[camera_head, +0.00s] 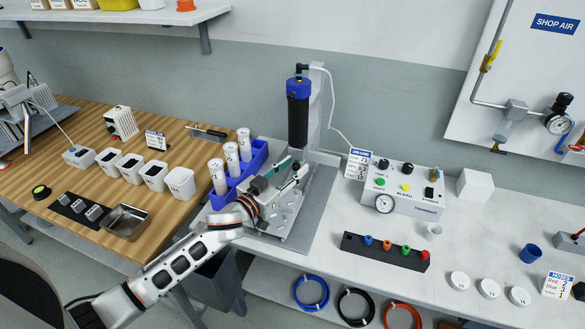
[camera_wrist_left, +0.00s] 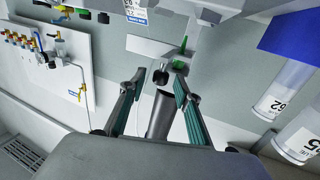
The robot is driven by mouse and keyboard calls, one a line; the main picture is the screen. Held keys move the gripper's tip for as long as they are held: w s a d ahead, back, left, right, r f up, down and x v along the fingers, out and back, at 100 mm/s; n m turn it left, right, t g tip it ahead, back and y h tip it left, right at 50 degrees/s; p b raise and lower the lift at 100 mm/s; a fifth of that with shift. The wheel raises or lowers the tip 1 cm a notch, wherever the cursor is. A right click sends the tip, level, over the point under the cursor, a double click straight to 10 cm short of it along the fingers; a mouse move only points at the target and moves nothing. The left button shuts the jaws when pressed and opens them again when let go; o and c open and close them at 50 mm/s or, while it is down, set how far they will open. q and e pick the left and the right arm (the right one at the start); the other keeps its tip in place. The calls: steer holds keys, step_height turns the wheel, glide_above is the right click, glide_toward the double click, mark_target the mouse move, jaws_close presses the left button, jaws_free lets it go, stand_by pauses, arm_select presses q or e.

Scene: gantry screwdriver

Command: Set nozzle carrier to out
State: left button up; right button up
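The gantry screwdriver station stands at the middle of the bench, with a black and blue cylinder (camera_head: 298,115) upright on its post. Its metal base plate (camera_head: 285,215) lies below. My left gripper (camera_head: 284,172) reaches in from the left over this base. In the left wrist view its two teal fingers (camera_wrist_left: 160,80) are apart, with a dark grey cylinder (camera_wrist_left: 160,116) between or beyond them. My right gripper is not in view.
A blue rack (camera_head: 242,170) with white numbered cylinders stands close left of the gripper. A control box (camera_head: 403,190) with a gauge and a dark block (camera_head: 386,251) with coloured nozzles are at the right. White cups and trays fill the wooden bench at the left.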

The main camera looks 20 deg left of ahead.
arm_select(q)
jaws_close()
steer(key=d+p, duration=0.1)
steer(key=d, duration=0.8)
steer(key=shift+s+d, duration=0.2)
steer(key=shift+r, duration=0.1)
jaws_free()
steer(key=shift+d, duration=0.15)
steer(key=v, duration=1.2)
